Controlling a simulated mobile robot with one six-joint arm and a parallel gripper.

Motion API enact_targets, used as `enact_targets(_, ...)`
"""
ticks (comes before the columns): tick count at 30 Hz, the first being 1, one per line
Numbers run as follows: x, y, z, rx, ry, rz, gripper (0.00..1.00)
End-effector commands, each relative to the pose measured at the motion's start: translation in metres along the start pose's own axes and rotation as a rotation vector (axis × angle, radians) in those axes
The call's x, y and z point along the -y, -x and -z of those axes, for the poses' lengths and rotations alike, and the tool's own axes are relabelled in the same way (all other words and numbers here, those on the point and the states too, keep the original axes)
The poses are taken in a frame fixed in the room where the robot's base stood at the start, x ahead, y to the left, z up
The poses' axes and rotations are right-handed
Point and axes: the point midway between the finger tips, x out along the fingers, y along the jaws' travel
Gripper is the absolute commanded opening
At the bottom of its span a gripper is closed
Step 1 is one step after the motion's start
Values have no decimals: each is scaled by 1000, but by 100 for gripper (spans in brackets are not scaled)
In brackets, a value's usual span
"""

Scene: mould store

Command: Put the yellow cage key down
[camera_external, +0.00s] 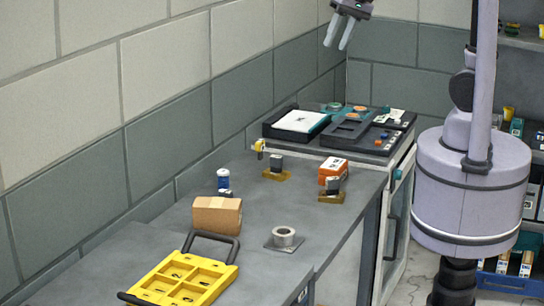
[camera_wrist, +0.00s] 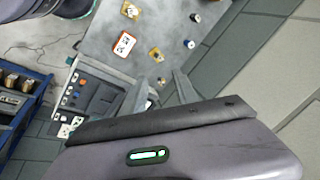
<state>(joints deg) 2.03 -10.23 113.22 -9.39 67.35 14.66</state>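My gripper (camera_external: 339,36) is raised high above the grey cabinet near the wall corner. Its two fingers are parted with nothing seen between them; they also show in the wrist view (camera_wrist: 160,95). A small yellow item with a dark part (camera_external: 259,147) is at the grey table's wall side, near the cabinet. It is too small to tell whether it is the yellow cage key. A yellow compartment tray (camera_external: 212,265) with small dark marks or pieces lies at the near end. I cannot make out a key in it.
The grey table (camera_external: 240,230) bears a cardboard box (camera_external: 217,215), a tape roll (camera_external: 284,237), an orange-white box (camera_external: 333,170), blue-white cans (camera_external: 223,180) and dark pieces on yellow-brown bases (camera_external: 276,172). Black trays (camera_external: 345,131) crowd the cabinet top. Shelves stand right.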

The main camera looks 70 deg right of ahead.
Motion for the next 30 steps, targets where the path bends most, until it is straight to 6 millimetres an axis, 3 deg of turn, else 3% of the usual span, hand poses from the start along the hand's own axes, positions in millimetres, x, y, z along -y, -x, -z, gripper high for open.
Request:
enact_targets(1, -21, 18, -37, -43, 71, 47, 36)
enact_targets(3, -46, 16, -78, -73, 165, 83, 36)
enact_targets(7, -77, 4, -123, -111, 270, 121, 36)
enact_targets(10, -85, -1, -133, -121, 298, 128, 36)
enact_targets(18, -87, -6, -135, -119, 298, 128, 36)
enact_targets(20, -91, -18, -137, -119, 298, 127, 36)
enact_targets(26, -114, -88, -152, -118, 297, 127, 36)
enact_targets(30, -113, -84, -151, -118, 297, 127, 36)
